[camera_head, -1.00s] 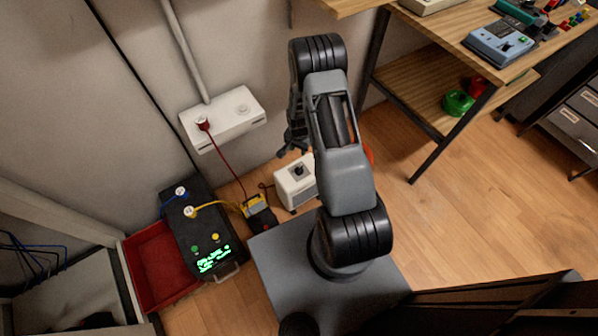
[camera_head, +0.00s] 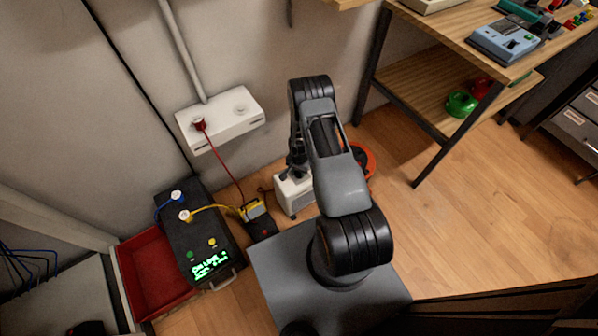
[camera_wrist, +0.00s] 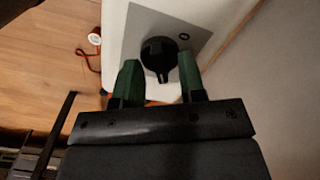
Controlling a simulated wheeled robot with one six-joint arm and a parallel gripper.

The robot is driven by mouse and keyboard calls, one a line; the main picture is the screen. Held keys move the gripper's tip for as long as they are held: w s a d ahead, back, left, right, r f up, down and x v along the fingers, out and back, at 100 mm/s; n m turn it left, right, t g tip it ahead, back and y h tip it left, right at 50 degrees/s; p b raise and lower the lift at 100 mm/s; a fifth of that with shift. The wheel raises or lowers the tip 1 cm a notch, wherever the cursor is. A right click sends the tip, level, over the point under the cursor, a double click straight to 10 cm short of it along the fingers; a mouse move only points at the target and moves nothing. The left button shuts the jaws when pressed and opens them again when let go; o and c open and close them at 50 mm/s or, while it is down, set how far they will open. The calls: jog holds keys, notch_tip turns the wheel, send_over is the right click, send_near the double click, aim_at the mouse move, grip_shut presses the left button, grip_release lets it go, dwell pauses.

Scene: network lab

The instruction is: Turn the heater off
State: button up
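The heater is a small white box (camera_head: 293,196) on the floor near the wall, partly hidden behind my arm in the head view. In the wrist view its white top (camera_wrist: 113,30) carries a grey plate (camera_wrist: 190,30) with a round black knob (camera_wrist: 158,56). My gripper (camera_wrist: 160,80) is open, with one green-padded finger on each side of the knob's near part. A gap shows between each finger and the knob. In the head view my gripper (camera_head: 297,170) is over the heater's top, and the knob is hidden there.
A white wall socket box (camera_head: 222,118) with a red plug is behind left. A black unit with a green display (camera_head: 200,228) and a red tray (camera_head: 155,270) stand left. A red-orange round object (camera_head: 368,160) lies behind my arm. A wooden bench (camera_head: 440,95) stands right, with open floor before it.

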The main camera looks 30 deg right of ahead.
jog(key=shift+f, duration=0.2)
jog(key=shift+c, duration=0.4)
grip_shut()
